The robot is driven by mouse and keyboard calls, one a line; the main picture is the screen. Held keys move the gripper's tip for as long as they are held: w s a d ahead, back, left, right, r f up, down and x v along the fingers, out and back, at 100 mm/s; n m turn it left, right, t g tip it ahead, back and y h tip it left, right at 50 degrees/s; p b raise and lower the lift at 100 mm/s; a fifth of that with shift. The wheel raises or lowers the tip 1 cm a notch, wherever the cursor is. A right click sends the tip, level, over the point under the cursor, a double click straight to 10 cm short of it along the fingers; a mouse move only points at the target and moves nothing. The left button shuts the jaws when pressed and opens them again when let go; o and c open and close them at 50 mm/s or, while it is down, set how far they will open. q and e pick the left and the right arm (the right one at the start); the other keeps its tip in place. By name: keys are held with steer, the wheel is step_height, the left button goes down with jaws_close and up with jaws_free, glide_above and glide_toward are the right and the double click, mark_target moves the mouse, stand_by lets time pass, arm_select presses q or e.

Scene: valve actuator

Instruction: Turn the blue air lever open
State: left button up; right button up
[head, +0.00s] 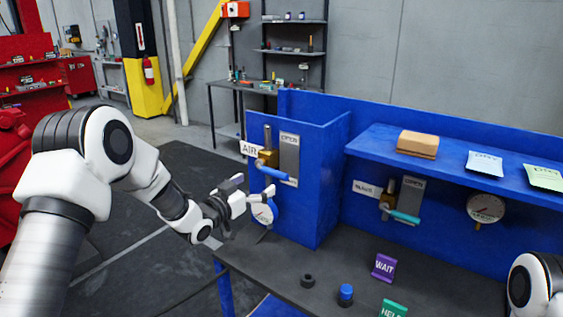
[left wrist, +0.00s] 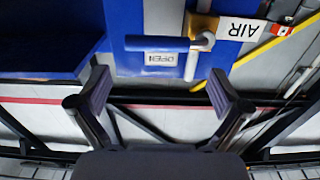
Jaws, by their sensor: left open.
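The blue air lever (head: 272,173) sits on a brass valve (head: 267,157) beside the AIR sign (head: 250,149) on the blue panel. It points right and slightly down, nearly level. A silver plate (head: 289,155) marked OPEN at its top stands behind it. In the left wrist view, where the writing is upside down, the lever (left wrist: 157,43) lies level just beyond the fingertips. My left gripper (head: 250,193) is open and empty, in front of and slightly below the lever, apart from it. The wrist view shows its spread fingers (left wrist: 160,88). My right gripper is out of view.
A second valve with a teal lever (head: 404,215) is farther right, under a blue shelf (head: 378,142). A purple WAIT sign (head: 384,267) and a blue knob (head: 346,292) stand on the dark bench.

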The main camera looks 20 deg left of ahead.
mark_target(272, 174)
arm_select(q)
steer(key=x, duration=0.2)
steer(key=p+x, duration=0.1)
steer(key=x, duration=0.1)
steer(key=p+x, duration=0.1)
steer(key=x, duration=0.2)
steer(key=shift+w+d+f, duration=0.1)
steer(key=shift+f, duration=0.3)
steer(key=shift+s+r, duration=0.4)
steer(key=shift+s, duration=0.05)
steer(key=shift+f, duration=0.1)
steer(key=c, duration=1.4)
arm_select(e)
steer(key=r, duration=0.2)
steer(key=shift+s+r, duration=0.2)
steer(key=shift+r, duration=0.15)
